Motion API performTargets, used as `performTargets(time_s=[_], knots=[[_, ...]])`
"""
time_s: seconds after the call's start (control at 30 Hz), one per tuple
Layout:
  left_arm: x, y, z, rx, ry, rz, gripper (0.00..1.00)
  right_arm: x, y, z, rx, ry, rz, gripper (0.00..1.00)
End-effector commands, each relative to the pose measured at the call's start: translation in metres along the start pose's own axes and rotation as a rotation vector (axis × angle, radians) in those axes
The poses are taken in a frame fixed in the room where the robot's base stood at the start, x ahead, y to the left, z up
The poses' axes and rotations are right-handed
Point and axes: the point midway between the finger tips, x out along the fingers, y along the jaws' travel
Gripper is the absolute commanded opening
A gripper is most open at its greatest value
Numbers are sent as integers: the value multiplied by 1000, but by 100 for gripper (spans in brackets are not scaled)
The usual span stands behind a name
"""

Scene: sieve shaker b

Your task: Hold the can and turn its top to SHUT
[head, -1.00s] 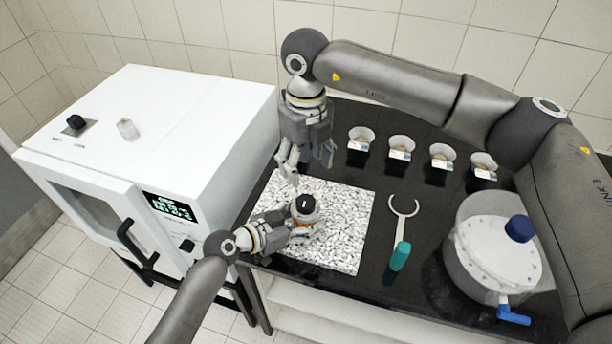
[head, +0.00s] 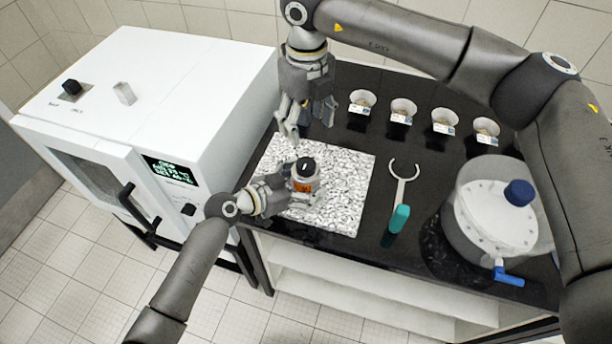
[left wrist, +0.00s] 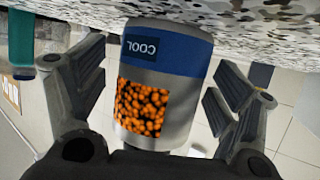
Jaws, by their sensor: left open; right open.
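The can (head: 304,180) stands upright on the speckled white mat, with a black top that bears a small white mark and an orange patch on its side. In the left wrist view the can (left wrist: 158,75) shows a blue band reading COOL and a window of orange beads. My left gripper (head: 290,190) is open, with a finger on each side of the can and visible gaps between. My right gripper (head: 305,130) is open and empty, pointing down above the mat behind the can. Any wording on the top is too small to read.
The mat (head: 345,215) lies on a black counter. A white oven (head: 205,110) stands at the left. A teal-handled ring tool (head: 400,205) lies right of the mat. Several small cups (head: 403,108) stand at the back. A large pot (head: 495,215) with a blue knob stands at the right.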

Motion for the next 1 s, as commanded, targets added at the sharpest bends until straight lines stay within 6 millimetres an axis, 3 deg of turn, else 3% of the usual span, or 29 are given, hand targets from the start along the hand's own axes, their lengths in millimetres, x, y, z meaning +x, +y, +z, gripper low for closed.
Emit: performTargets(time_s=[0.2,0.33,0.7,1.0], knots=[[-2,0,0,1,0,-1,86,0,0,0,0,0,0,62],[-14,-1,0,2,0,-2,86,0,0,0,0,0,0,62],[-89,0,1,3,-3,0,86,0,0,0,0,0,0,62],[-119,0,0,0,0,0,86,0,0,0,0,0,0,62]])
